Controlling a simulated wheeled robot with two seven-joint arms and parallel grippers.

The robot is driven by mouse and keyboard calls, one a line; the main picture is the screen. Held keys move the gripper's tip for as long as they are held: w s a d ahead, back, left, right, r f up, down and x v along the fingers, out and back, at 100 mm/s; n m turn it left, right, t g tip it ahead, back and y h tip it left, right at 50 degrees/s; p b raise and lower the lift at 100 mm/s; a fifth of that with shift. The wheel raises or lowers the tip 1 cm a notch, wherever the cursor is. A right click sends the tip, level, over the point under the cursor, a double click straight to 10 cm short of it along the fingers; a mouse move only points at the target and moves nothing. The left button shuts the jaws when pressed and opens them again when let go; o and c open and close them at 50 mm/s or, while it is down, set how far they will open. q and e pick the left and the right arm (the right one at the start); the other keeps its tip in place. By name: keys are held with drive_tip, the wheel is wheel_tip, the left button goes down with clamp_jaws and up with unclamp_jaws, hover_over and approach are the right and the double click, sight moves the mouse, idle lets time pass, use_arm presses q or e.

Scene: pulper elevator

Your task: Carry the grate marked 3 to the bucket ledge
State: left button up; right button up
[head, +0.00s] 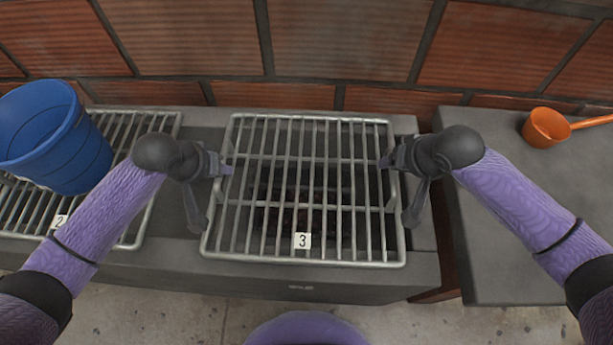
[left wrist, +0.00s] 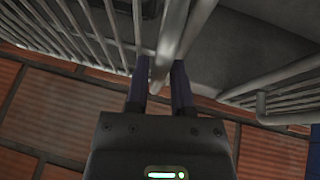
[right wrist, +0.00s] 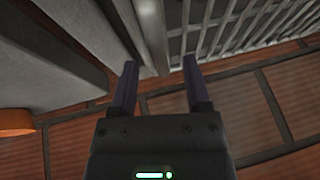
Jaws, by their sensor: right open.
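The grate marked 3 (head: 302,258) is a metal rack of parallel bars lying over a dark opening in the grey middle unit. Its number tag is on the near edge. My left gripper (head: 228,170) is at its left side, with the fingers closed in on the side bar, which also shows in the left wrist view (left wrist: 168,45). My right gripper (head: 384,163) is at its right side. It is open, with the side bar (right wrist: 152,35) between its spread fingers. The blue bucket (head: 55,135) stands on the grate marked 2 (head: 130,238) at the left.
An orange ladle (head: 546,127) lies on the grey right-hand bench (head: 510,250), which is otherwise largely clear. A gap separates this bench from the middle unit (head: 300,288). A brick-panelled wall (head: 330,45) closes off the back.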

use_arm(q)
drive_tip(key=shift+x, duration=1.4)
use_arm(e)
drive_tip(key=shift+x, duration=1.45)
use_arm(q)
drive_tip(key=c, duration=0.3)
use_arm(e)
drive_tip(key=c, duration=0.3)
use_arm(q)
clamp_jaws()
use_arm(e)
clamp_jaws()
use_arm(q)
drive_tip(key=shift+w+r, duration=0.1)
use_arm(e)
drive_tip(key=shift+r, duration=0.1)
